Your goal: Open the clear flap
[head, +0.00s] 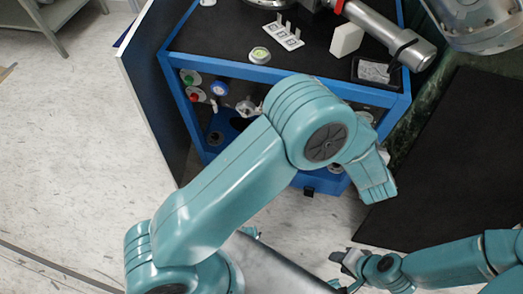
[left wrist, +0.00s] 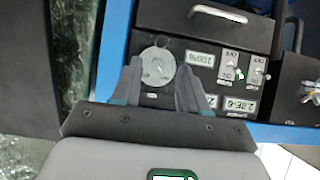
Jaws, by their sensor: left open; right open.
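I cannot make out a clear flap for certain in either view. In the left wrist view my left gripper (left wrist: 160,85) is open, its two fingers apart in front of a black panel (left wrist: 215,45). A round silver disc (left wrist: 158,66) on the panel shows between the fingertips; I cannot tell whether they touch it. Nothing shows held. In the head view my left arm covers the middle of the blue-framed cabinet (head: 190,75), and its fingers are hidden. My right gripper (head: 342,262) is open and low, in front of the cabinet, holding nothing visible.
The cabinet top (head: 225,35) carries a metal cylinder (head: 385,30), a white block (head: 346,39) and a small tray (head: 375,73). A dark panel (head: 445,160) stands at right.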

